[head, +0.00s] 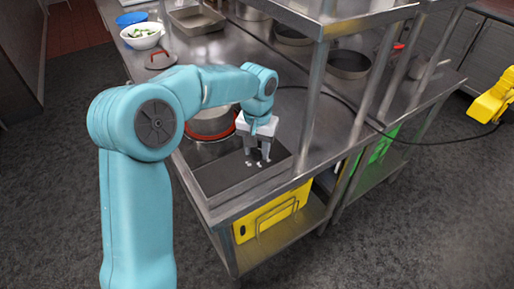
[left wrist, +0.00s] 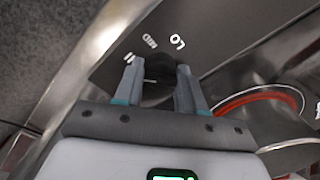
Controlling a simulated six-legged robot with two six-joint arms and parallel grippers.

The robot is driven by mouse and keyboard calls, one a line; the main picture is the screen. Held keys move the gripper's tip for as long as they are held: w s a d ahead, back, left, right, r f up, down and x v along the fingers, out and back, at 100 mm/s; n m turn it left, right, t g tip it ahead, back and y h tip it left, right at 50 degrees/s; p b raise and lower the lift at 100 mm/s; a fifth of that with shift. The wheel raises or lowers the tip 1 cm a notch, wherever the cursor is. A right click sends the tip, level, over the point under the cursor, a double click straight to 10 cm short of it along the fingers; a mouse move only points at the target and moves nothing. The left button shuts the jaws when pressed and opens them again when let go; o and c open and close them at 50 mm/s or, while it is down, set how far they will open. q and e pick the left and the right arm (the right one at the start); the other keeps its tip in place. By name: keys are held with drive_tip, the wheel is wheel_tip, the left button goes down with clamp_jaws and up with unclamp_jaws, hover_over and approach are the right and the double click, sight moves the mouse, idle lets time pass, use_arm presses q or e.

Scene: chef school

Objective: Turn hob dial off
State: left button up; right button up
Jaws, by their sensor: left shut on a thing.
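The hob dial (left wrist: 157,70) is a round black knob with a pale pointer line, on a dark panel (left wrist: 110,62) marked LO, MID and HI. My left gripper (left wrist: 156,88) is shut on the dial, one finger on each side of it. In the head view, my left gripper (head: 258,162) reaches down to the dark hob panel (head: 222,178) at the counter's front, and it hides the dial there. A pot (head: 208,122) stands on a red-ringed hob (head: 192,138) just behind.
The steel counter (head: 285,105) has shelf posts (head: 313,95) close to the right of my gripper. A white bowl of greens (head: 142,38), a lid (head: 160,60) and a tray (head: 197,20) stand at the back. Yellow boards (head: 270,218) are stored below. A black cable crosses the counter.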

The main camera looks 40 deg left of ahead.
sight(257, 148)
use_arm(q)
drive_tip(key=n, duration=0.5)
drive_tip(key=shift+n+b, duration=0.3)
drive_tip(key=shift+b, duration=0.05)
drive_tip(key=shift+n, duration=2.3)
drive_tip(key=o, duration=1.1)
drive_tip(key=shift+c, duration=0.2)
drive_tip(key=shift+r, duration=0.1)
wheel_tip(257, 148, up, 16)
drive_tip(key=p, duration=0.1)
